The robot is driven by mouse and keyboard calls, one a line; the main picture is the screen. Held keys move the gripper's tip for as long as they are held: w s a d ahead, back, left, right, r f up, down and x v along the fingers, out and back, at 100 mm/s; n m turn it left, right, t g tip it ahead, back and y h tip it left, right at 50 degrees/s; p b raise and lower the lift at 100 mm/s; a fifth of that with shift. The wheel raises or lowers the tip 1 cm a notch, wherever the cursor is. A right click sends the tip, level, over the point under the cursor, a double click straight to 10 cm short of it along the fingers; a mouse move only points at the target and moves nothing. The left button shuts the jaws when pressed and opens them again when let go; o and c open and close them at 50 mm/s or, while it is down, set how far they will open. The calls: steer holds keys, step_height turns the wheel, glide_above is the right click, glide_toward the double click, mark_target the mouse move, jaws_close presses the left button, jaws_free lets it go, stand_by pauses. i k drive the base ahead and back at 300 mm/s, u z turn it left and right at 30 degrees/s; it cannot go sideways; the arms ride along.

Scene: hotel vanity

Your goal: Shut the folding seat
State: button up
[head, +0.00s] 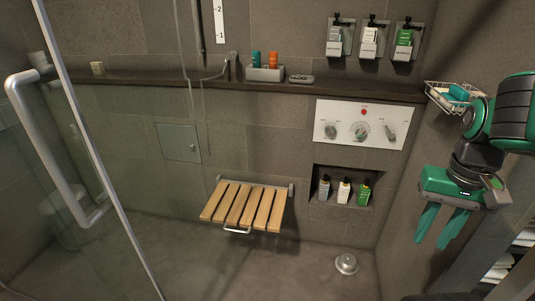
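The folding seat (243,207) is a slatted wooden seat on the far shower wall, below the ledge. It is folded down, its slats sticking out roughly level from the wall bracket (290,190). A small metal handle (237,231) shows at its front edge. My gripper (441,240) is at the right of the head view, green, fingers pointing down and apart. It is open and empty, well to the right of the seat and not touching it.
A glass door with a metal handle (52,165) stands at the left. A control panel (362,124), a niche with bottles (343,190) and a wire basket (455,97) are on the right. A round metal object (346,263) sits on the floor. The space before the seat looks clear.

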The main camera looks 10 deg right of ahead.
mark_target(208, 213)
steer(key=i, duration=1.1)
steer(key=u, duration=0.45)
